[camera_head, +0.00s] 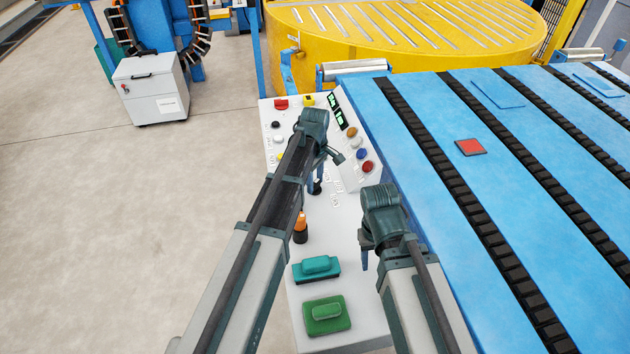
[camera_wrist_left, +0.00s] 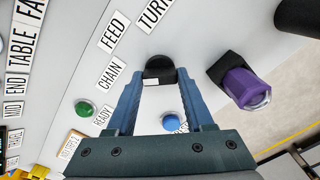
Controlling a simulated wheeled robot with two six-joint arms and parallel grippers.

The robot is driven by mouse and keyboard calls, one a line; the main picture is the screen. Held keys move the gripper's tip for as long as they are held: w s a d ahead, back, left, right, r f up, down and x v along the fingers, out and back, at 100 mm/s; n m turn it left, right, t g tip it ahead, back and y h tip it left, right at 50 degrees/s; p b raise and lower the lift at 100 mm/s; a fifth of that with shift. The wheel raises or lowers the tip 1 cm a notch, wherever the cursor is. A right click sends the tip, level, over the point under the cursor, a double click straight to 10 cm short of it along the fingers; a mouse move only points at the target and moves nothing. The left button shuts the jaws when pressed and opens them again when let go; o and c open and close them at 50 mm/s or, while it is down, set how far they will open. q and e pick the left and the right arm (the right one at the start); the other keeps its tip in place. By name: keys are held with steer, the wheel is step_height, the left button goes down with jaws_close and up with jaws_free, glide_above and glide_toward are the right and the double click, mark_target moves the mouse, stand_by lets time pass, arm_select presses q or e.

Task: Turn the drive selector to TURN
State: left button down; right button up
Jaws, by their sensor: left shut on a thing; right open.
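The black drive selector knob (camera_wrist_left: 159,68) is between the fingertips of my left gripper (camera_wrist_left: 160,84) in the left wrist view. That gripper is shut on it. Labels CHAIN (camera_wrist_left: 109,75), FEED (camera_wrist_left: 113,31) and TURN (camera_wrist_left: 154,14) lie on the panel to the upper left of the knob. A small white mark shows on the knob's lower side; which label it is set to I cannot tell. In the head view my left gripper (camera_head: 315,182) reaches down to the console, and its wrist hides part of the panel. My right gripper (camera_head: 364,255) is open and empty above the console's right edge.
A purple knob (camera_wrist_left: 243,87), a green lamp (camera_wrist_left: 85,109) and a blue button (camera_wrist_left: 171,121) are near the left gripper. Teal (camera_head: 317,267) and green (camera_head: 327,314) blocks and an orange-topped item (camera_head: 300,228) occupy the front console. The blue conveyor table (camera_head: 500,140) borders the right side.

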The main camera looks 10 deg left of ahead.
arm_select(q)
steer(key=shift+m, duration=0.3)
steer(key=m, duration=0.3)
steer(key=shift+m, duration=0.4)
steer(key=m, duration=0.4)
steer(key=shift+m, duration=0.3)
steer(key=m, duration=0.4)
steer(key=shift+m, duration=2.4)
steer(key=shift+c, duration=1.4)
jaws_free()
